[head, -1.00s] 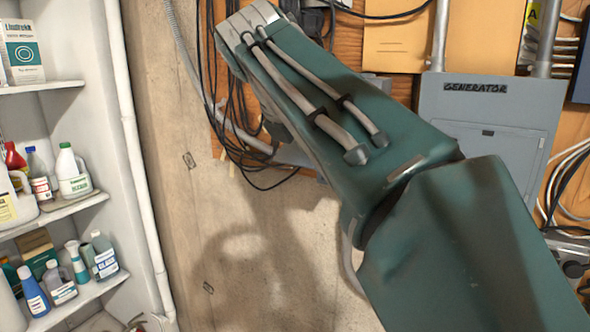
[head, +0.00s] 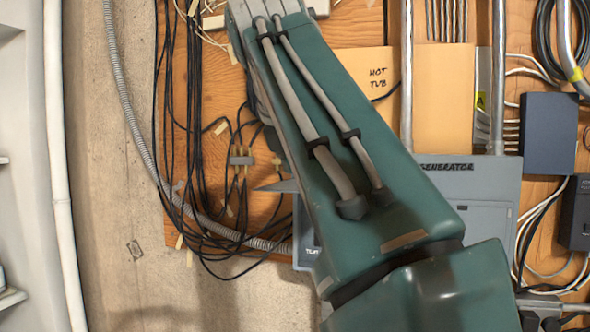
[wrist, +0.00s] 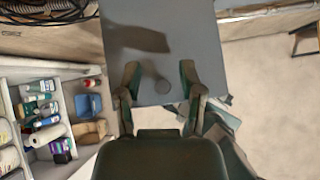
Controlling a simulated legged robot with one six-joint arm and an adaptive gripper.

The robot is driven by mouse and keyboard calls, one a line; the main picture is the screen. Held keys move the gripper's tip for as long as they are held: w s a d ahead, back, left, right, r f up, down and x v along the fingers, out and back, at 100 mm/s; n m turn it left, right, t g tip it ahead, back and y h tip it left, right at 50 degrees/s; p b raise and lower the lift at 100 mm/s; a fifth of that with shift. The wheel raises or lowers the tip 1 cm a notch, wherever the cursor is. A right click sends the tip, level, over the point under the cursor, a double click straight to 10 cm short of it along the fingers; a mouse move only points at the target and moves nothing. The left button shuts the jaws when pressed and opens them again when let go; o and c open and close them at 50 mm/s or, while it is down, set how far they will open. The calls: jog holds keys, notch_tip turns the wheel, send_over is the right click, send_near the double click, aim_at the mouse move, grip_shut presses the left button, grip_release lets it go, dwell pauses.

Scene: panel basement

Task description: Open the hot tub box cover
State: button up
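A round spot shows between the fingers. Contact cannot be told. My arm hides the gripper in the head view.
A grey box marked "GENERATOR" (head: 470,190) is right of my arm. Black cables (head: 185,130) and a grey flexible conduit (head: 122,90) hang at the left. Vertical metal pipes (head: 498,70) are at right. A shelf of bottles (wrist: 50,110) stands left in the wrist view.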

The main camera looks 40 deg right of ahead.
jog(key=shift+a, duration=0.3)
jog(key=shift+s+a+r, duration=0.1)
jog(key=shift+a+r, duration=0.1)
jog(key=shift+a, duration=0.1)
jog(key=s+a, duration=0.7)
jog(key=a, duration=0.2)
jog(key=shift+s+a+r, duration=0.2)
jog(key=shift+s+a, duration=0.05)
jog(key=shift+a, duration=0.1)
jog(key=shift+f, duration=0.1)
jog(key=a+f+m+y, duration=0.2)
jog(key=f+m, duration=1)
jog(key=f, duration=0.8)
jog(key=s+a+f+m+y, duration=0.1)
jog(key=f+m+y, duration=0.3)
jog(key=f+m, duration=0.8)
notch_tip(320, 180, down, 9)
jog(key=shift+a+r+t+y, duration=0.1)
jog(key=shift+a+t+y, duration=0.25)
jog(key=shift+a, duration=0.3)
